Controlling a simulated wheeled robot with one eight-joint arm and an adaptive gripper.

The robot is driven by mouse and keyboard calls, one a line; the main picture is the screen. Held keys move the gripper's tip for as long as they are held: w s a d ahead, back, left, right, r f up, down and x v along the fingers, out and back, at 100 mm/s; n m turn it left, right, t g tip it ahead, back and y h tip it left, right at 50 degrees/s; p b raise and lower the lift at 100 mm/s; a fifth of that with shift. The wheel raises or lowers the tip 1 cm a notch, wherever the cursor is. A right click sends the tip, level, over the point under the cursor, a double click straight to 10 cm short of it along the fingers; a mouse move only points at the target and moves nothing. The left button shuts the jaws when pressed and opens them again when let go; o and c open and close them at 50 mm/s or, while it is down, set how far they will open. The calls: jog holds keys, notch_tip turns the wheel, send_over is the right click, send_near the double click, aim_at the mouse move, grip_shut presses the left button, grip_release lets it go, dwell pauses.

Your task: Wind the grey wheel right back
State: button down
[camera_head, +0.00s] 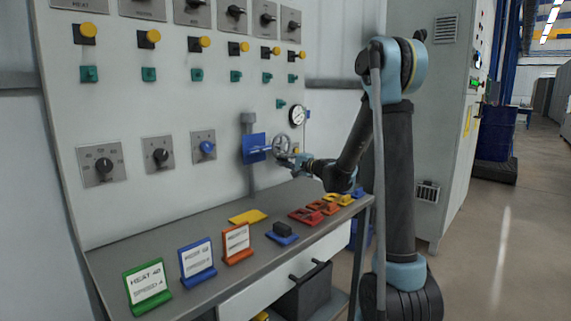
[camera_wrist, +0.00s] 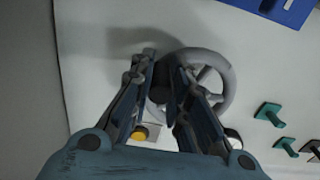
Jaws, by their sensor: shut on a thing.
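In the wrist view the wheel's rim (camera_wrist: 231,88) curves out to the right of my gripper (camera_wrist: 163,66). The fingers are closed in at the wheel's left side, with a dark piece between them. The fingers hide that side of the rim, so the exact grip is unclear.
The blue plate (camera_head: 253,148) stands close left of the wheel, and a round gauge (camera_head: 297,116) is above right. The grey shelf (camera_head: 195,240) below carries coloured cards, a yellow plate (camera_head: 248,217) and red and orange trays (camera_head: 306,216). Knobs and buttons cover the panel.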

aim_at(275, 152)
jog(key=r+m, duration=0.1)
jog(key=m, duration=0.1)
jog(key=s+a+r+m, duration=0.1)
jog(key=m, duration=0.2)
jog(key=r+m, duration=0.1)
jog(key=m, duration=0.2)
jog(key=shift+s+a, duration=0.15)
jog(key=shift+s, duration=0.15)
jog(key=shift+r+m, duration=0.65)
jog(key=shift+m, duration=0.65)
jog(key=c, duration=1.5)
grip_release()
jog(key=shift+w, duration=0.1)
jog(key=v, duration=1.2)
